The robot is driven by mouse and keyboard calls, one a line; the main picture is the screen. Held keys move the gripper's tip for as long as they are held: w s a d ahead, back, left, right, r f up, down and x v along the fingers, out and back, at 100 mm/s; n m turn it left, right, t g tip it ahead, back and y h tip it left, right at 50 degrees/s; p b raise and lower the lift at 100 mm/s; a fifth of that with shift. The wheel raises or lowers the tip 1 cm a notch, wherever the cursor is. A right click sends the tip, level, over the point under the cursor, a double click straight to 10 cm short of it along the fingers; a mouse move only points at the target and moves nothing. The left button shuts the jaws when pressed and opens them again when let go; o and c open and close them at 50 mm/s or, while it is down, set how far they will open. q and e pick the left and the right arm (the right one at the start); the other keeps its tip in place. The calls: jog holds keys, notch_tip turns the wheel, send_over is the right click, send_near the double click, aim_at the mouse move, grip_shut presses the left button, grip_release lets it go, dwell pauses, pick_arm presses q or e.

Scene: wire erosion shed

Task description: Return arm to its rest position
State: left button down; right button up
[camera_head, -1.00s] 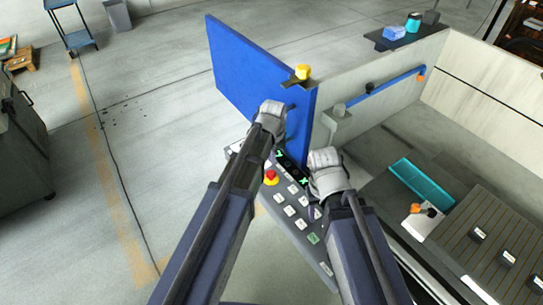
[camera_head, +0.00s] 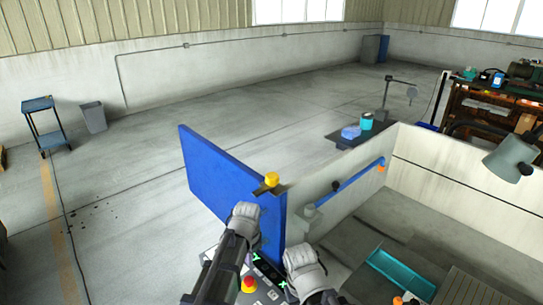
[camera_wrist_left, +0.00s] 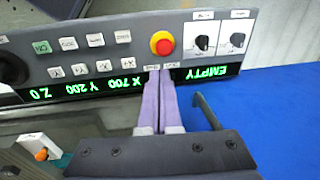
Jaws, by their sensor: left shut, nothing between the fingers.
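My left gripper (camera_head: 244,212) is in front of the blue panel, with its fingers hidden in the head view. In the left wrist view its purple fingers (camera_wrist_left: 160,80) are shut together and empty. The control panel (camera_wrist_left: 95,55) shows upside down, with lit green text including "EMPTY". My right gripper (camera_head: 301,260) is to the right of the left one, near the panel; its fingers are not clear.
The blue panel (camera_head: 215,175) stands close by the left gripper and also shows in the left wrist view (camera_wrist_left: 275,115). A pale-walled tank (camera_head: 440,165) with a teal tray (camera_head: 400,272) is at right. Open floor lies left and behind.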

pick_arm(q)
jog(key=s+d+f+n+g+b, duration=0.1)
jog(key=s+d+n, duration=0.1)
jog(key=s, duration=0.6)
jog(key=s+d+f+n, duration=0.1)
jog(key=s+d+n, duration=0.1)
jog(key=s, duration=0.7)
jog(key=shift+s+d+n+g+y+b, duration=0.2)
jog(key=shift+d+n+g+y+b, duration=0.1)
jog(key=shift+d+n+g+b, duration=0.15)
pick_arm(e)
notch_tip(320, 180, down, 2)
jog(key=shift+f, duration=0.1)
jog(key=shift+c, duration=0.2)
